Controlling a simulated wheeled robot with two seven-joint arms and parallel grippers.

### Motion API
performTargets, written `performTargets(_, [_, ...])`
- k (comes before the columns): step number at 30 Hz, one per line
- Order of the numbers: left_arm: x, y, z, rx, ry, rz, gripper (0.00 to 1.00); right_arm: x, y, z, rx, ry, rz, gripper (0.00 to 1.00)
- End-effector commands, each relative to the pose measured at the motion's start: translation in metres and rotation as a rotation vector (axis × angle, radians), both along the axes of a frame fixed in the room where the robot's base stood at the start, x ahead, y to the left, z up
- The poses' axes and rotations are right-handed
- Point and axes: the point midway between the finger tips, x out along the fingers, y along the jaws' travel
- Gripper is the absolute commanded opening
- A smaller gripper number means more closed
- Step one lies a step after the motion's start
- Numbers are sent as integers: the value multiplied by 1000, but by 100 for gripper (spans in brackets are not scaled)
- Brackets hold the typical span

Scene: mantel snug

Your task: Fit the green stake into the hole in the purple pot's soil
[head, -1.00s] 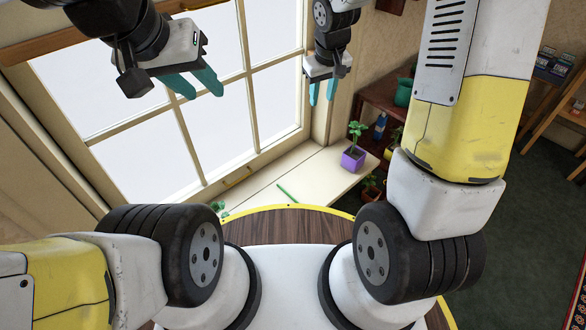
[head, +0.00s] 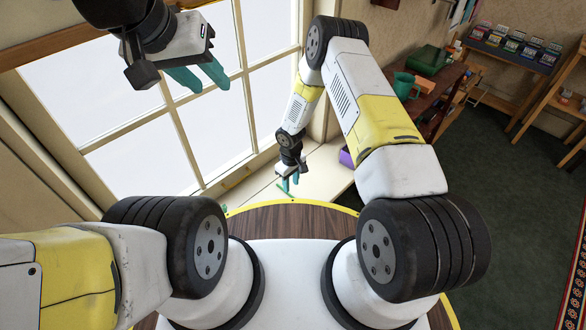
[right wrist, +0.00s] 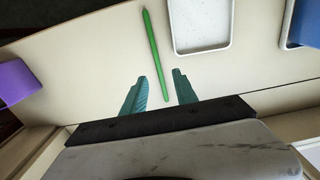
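The green stake (right wrist: 151,42) lies flat on the pale sill, and its near end reaches between my right gripper's fingers in the right wrist view. A small part of the stake (head: 281,187) shows in the head view. My right gripper (right wrist: 161,88) is open around that end, with a gap on both sides; it also shows in the head view (head: 291,184). The purple pot (head: 345,156) is mostly behind my right arm; its side (right wrist: 14,82) shows at the left of the right wrist view. Its soil and hole are hidden. My left gripper (head: 202,78) is open and empty, raised before the window.
The pale sill (right wrist: 90,60) runs below the window. A white tray (right wrist: 203,49) lies right of the stake, and a blue object (right wrist: 298,28) is beyond it. A shelf with a teal pot (head: 405,85) stands at the right.

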Motion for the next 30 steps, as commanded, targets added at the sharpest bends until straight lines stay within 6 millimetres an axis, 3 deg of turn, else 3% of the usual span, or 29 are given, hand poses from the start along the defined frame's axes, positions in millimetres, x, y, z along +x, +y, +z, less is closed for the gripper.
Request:
performTargets(13, [0,0,0,0,0,0,36,4,0,-60,-1,2,-2,35])
performTargets(23, [0,0,0,0,0,0,36,5,0,-67,-1,1,-2,35])
performTargets(28, [0,0,0,0,0,0,36,5,0,-67,-1,1,-2,3])
performTargets(30, [0,0,0,0,0,0,36,5,0,-67,-1,1,-2,0])
